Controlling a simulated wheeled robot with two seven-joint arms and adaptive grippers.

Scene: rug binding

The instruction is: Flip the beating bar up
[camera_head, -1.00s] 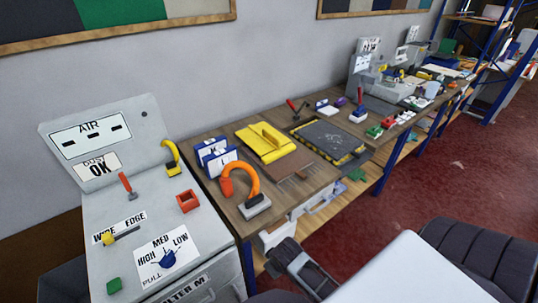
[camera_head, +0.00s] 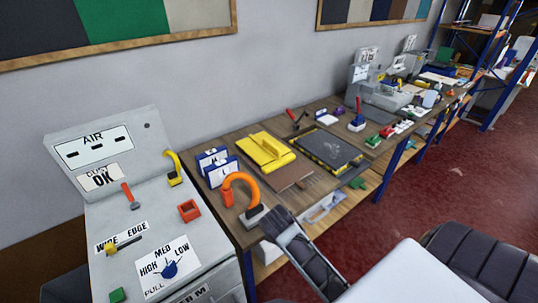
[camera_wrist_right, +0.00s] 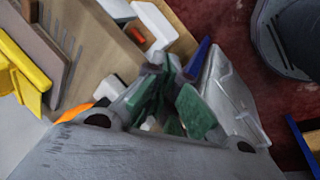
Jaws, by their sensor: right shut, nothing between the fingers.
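No part is labelled as the beating bar, and I cannot tell for certain which it is. On the grey machine (camera_head: 140,215) at the left of the head view, a red lever (camera_head: 130,196) stands tilted up and a yellow curved handle (camera_head: 174,168) is at the right edge. The gripper also fills the middle of the wrist view (camera_wrist_right: 163,85). My left gripper is not in view.
The wooden bench (camera_head: 225,212) holds blue-and-white blocks (camera_head: 218,168), a yellow plate (camera_head: 265,151), a brown board (camera_head: 288,176) and a dark mat (camera_head: 328,148).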

